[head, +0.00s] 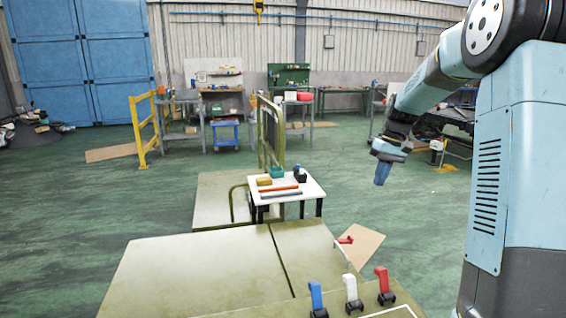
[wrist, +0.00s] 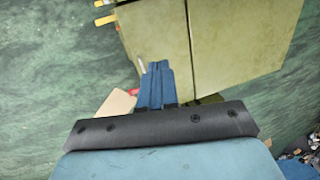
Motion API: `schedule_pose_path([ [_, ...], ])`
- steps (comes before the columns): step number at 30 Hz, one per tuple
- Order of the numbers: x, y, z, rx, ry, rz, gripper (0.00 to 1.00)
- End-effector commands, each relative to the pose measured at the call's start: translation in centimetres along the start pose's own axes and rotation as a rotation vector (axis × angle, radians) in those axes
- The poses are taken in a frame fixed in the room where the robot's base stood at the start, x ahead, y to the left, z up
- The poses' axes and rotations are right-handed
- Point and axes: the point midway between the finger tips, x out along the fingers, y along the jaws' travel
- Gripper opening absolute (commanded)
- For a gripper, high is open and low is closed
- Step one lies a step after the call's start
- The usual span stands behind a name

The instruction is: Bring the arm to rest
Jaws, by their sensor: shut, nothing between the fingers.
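My arm reaches out from the right side of the head view, bent at the elbow, with the forearm sloping down to the left. My gripper (head: 382,174) hangs at its end, pointing down in free air to the right of the small white table. In the wrist view my gripper (wrist: 155,66) shows as two blue fingers close together, with nothing between them. The olive chassis deck (wrist: 220,35) lies below and beyond the fingertips, with green floor on both sides.
The white table (head: 311,186) carries several tools and small boxes. The olive deck (head: 190,270) fills the front, with blue (head: 316,297), white (head: 351,290) and red (head: 382,281) levers at its near edge. A cardboard sheet (head: 362,245) lies on the floor. Open floor surrounds my gripper.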

Motion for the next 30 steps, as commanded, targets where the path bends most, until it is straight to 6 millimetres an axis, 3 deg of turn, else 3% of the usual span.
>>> schedule_pose_path([
  [6, -3.0, -3.7, 4.5, 0.018, 0.059, 0.084, 0.00],
  [15, -5.6, -7.8, 11.3, 0.049, 0.155, 0.174, 0.00],
  [30, -6.5, -12.3, 23.1, 0.099, 0.347, 0.265, 0.00],
])
